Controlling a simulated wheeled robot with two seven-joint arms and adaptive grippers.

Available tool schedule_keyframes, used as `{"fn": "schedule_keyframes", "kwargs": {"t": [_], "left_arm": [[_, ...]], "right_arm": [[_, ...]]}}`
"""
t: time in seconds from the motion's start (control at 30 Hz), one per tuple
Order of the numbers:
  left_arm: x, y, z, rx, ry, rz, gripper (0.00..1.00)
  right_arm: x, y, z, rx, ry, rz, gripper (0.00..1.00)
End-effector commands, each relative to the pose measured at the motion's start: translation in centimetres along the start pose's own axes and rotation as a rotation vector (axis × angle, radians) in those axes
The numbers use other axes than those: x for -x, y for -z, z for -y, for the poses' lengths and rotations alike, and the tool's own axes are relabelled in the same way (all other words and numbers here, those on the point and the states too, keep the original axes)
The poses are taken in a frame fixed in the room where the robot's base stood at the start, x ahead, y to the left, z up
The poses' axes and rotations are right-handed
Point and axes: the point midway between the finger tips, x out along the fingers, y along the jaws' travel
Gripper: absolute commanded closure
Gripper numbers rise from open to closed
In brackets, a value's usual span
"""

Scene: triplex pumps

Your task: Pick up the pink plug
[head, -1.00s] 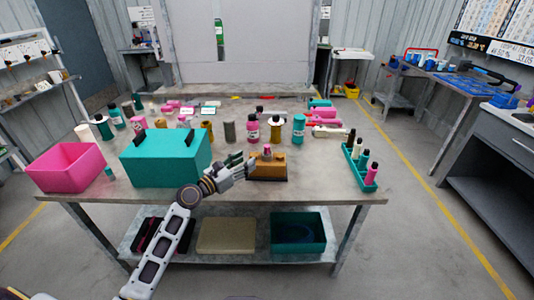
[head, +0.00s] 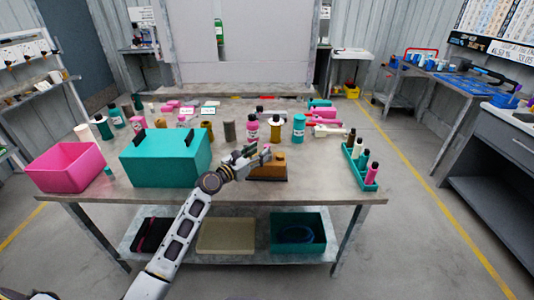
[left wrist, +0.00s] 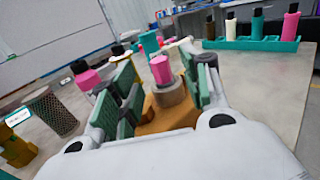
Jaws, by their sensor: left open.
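The pink plug (left wrist: 161,70) stands upright in a round grey-brown collar on an orange-brown block (left wrist: 170,118). In the head view the block (head: 270,170) sits near the front middle of the table, and the plug is largely hidden by the gripper there. My left gripper (head: 259,151) is open beside the block's top. In the left wrist view its green-padded fingers (left wrist: 160,72) stand either side of the plug, with visible gaps. My right gripper is not in view.
A teal box (head: 165,170) and a pink bin (head: 65,168) stand left of the arm. Several bottles and cylinders stand behind the block. A teal rack (head: 353,172) with bottles is at the right. Bare tabletop (head: 320,175) lies between block and rack.

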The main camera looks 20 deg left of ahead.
Motion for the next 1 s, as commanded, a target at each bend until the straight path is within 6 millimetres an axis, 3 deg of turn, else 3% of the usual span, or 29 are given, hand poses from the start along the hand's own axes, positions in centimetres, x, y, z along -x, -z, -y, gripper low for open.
{"fn": "schedule_keyframes", "kwargs": {"t": [0.47, 1.0], "left_arm": [[-0.3, -0.1, 0.0, -0.001, -0.001, 0.000, 0.53], [-4.1, -0.5, -0.1, -0.002, 0.000, 0.001, 0.53]], "right_arm": [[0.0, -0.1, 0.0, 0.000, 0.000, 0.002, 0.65], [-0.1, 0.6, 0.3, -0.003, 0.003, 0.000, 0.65]]}}
